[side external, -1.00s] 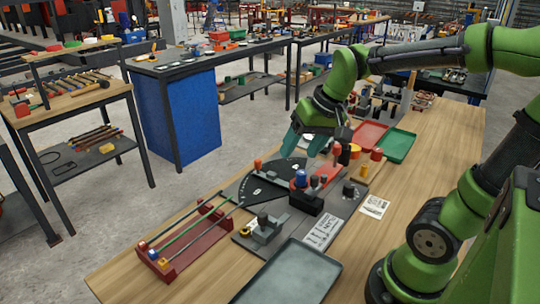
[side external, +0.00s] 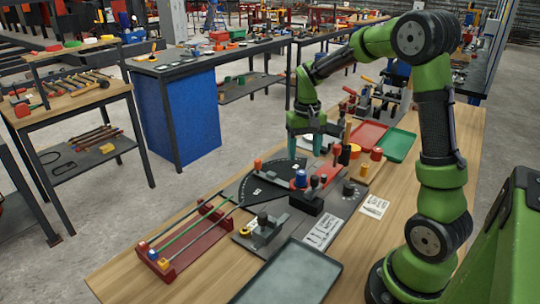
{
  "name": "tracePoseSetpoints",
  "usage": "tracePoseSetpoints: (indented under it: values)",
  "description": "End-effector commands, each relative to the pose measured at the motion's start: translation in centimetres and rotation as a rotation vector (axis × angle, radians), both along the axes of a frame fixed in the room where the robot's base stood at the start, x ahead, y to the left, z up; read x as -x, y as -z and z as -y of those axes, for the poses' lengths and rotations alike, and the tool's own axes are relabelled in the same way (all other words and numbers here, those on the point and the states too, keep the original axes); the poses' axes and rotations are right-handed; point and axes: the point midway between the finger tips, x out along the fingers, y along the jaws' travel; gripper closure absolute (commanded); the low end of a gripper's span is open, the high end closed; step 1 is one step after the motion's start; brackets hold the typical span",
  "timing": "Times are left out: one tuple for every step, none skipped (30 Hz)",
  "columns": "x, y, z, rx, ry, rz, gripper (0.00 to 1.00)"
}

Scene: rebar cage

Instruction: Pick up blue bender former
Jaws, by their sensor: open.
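The blue former (side external: 300,178) is a small upright blue cylinder on the bender (side external: 270,184), a dark plate with a fan-shaped scale. It stands beside the bender's red lever arm (side external: 325,181). My gripper (side external: 304,147) is open and empty, with its teal fingers pointing down. In the picture it is above and slightly behind the blue former, apart from it. The exact height gap cannot be told from this one view.
An orange-red knob (side external: 258,165) and a red-topped post (side external: 336,149) stand close by. A red rack (side external: 185,240) holds rods at front left. A grey tray (side external: 290,275) lies in front. Red (side external: 368,135) and green (side external: 398,146) trays lie behind.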

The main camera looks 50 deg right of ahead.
Motion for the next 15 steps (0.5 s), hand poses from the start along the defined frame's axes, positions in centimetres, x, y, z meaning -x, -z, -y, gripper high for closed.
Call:
tracePoseSetpoints:
  values:
    - [0.1,1.0,0.0,-0.002,0.001,-0.004,0.37]
    - [0.1,1.5,0.0,-0.002,0.001,-0.004,0.37]
    - [0.0,2.0,0.0,-0.001,0.0,-0.003,0.37]
    - [0.0,2.3,0.0,-0.002,0.0,-0.002,0.37]
    - [0.0,2.6,0.0,-0.001,0.001,-0.002,0.37]
    - [0.0,2.9,0.0,-0.002,0.001,-0.001,0.37]
    - [0.0,3.0,0.0,-0.001,0.002,0.0,0.37]
    - [0.0,3.1,0.0,-0.001,0.001,0.001,0.37]
    - [0.0,3.4,0.0,0.0,0.001,0.0,0.37]
    - [0.0,3.6,0.0,-0.001,0.002,-0.001,0.37]
    - [0.0,4.0,0.1,-0.001,0.002,-0.002,0.37]
    - [-0.1,4.5,0.1,-0.001,0.001,-0.003,0.37]
    - [-0.1,5.0,0.1,-0.002,0.002,-0.002,0.37]
    - [-0.1,5.5,0.2,-0.002,0.002,-0.002,0.37]
    - [-0.2,6.2,0.2,-0.002,0.002,-0.003,0.37]
